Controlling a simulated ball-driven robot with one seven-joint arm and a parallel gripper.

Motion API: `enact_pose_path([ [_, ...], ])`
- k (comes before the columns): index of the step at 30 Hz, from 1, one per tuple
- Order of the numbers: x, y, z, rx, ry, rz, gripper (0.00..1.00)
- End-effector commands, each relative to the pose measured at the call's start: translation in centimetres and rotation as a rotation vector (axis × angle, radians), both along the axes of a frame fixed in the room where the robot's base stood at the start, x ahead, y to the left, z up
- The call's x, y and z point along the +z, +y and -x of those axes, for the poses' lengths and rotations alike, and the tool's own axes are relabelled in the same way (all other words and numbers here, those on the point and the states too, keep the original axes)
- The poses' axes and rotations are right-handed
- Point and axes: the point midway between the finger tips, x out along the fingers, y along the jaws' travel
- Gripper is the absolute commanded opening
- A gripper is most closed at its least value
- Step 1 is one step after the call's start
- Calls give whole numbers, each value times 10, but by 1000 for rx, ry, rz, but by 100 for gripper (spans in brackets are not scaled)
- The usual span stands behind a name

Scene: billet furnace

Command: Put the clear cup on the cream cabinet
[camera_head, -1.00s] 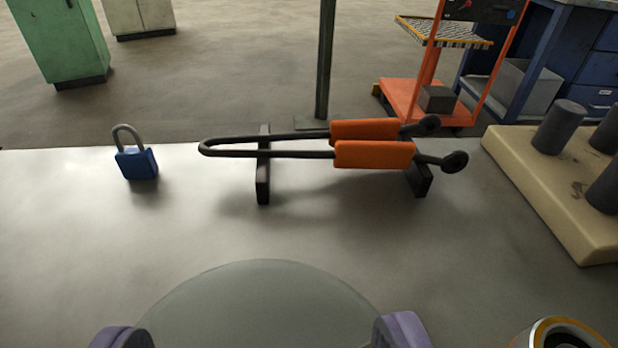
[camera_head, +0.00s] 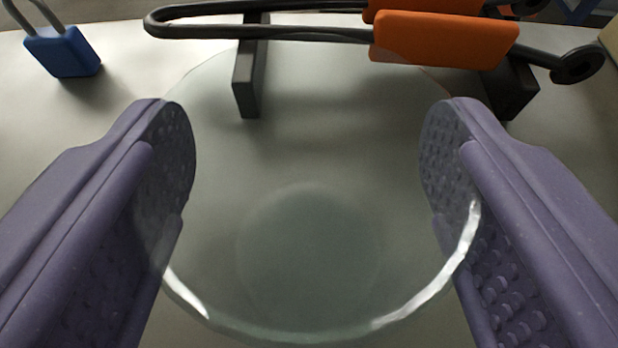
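The clear cup (camera_head: 310,220) is a see-through round vessel low in the middle of the view, seen from above into its mouth. Its thick near rim is bright, and its smaller round bottom shows through. My gripper (camera_head: 308,140) has its two purple fingers spread wide, one on each side of the cup. The rim overlaps the textured finger pads in the picture. I cannot make out firm contact between pads and cup wall. The cream cabinet is not in view now.
Close beyond the cup, black tongs with orange grips (camera_head: 445,38) lie on dark supports. A blue padlock (camera_head: 63,52) stands at the upper left. The grey tabletop (camera_head: 110,105) is bare between the padlock and my left finger.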

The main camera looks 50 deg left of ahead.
Motion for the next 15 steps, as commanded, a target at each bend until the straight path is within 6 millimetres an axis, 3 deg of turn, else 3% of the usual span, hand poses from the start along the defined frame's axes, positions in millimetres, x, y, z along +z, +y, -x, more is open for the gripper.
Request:
enact_pose_path([
  [4,-3,0,0,0,0,0,42],
  [5,-3,0,0,0,0,0,74],
  [8,-2,0,0,0,0,0,97],
  [15,-2,0,0,0,0,0,98],
])
